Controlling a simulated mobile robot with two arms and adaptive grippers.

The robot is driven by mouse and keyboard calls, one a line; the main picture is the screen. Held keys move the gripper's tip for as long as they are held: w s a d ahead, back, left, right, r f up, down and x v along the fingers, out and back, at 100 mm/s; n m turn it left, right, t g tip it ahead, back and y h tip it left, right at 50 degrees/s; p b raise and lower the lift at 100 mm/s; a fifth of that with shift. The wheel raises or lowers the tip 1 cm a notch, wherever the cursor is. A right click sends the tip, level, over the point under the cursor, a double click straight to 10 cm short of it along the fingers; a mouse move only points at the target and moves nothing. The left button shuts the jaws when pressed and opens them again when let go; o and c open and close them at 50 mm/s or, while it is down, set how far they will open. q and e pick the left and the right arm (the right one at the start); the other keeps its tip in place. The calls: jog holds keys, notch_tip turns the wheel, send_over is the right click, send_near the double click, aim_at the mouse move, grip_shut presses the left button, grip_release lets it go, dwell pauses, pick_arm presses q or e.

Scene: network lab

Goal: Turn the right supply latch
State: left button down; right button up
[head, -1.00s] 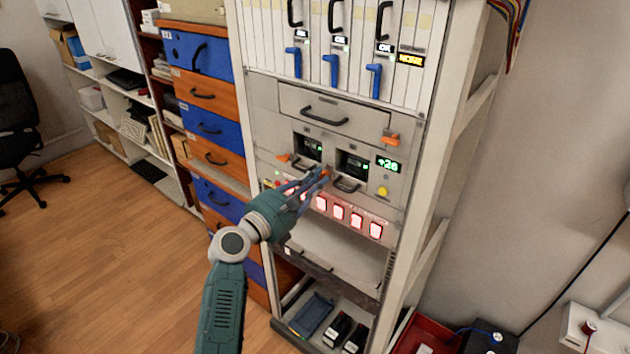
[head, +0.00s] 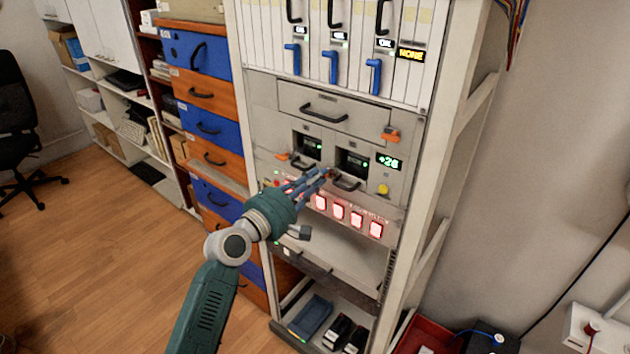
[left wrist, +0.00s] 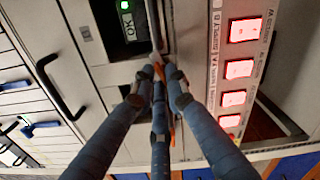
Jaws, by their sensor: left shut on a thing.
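The right supply unit (head: 352,163) sits in the rack with a dark display and a black handle (head: 346,185). Its orange latch is mostly hidden by my fingers in the head view; an orange strip (left wrist: 172,130) shows between them in the left wrist view. My left gripper (head: 329,173) is at the lower left of this unit, its blue fingers drawn together on the latch. The fingertips also meet in the left wrist view (left wrist: 160,76). The left supply's orange latch (head: 283,156) shows to the left. My right gripper is not in view.
Red lit switches (head: 340,211) line the panel just below my fingers. A green readout (head: 388,163) and yellow button (head: 383,189) are to the right.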

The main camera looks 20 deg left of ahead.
pick_arm(q)
jog(key=shift+r+m+b, duration=0.1)
jog(key=shift+m+b, duration=0.3)
jog(key=shift+m, duration=1.9)
jog(key=c, duration=2)
grip_release()
jog(key=shift+s, duration=0.1)
jog(key=v, duration=1.2)
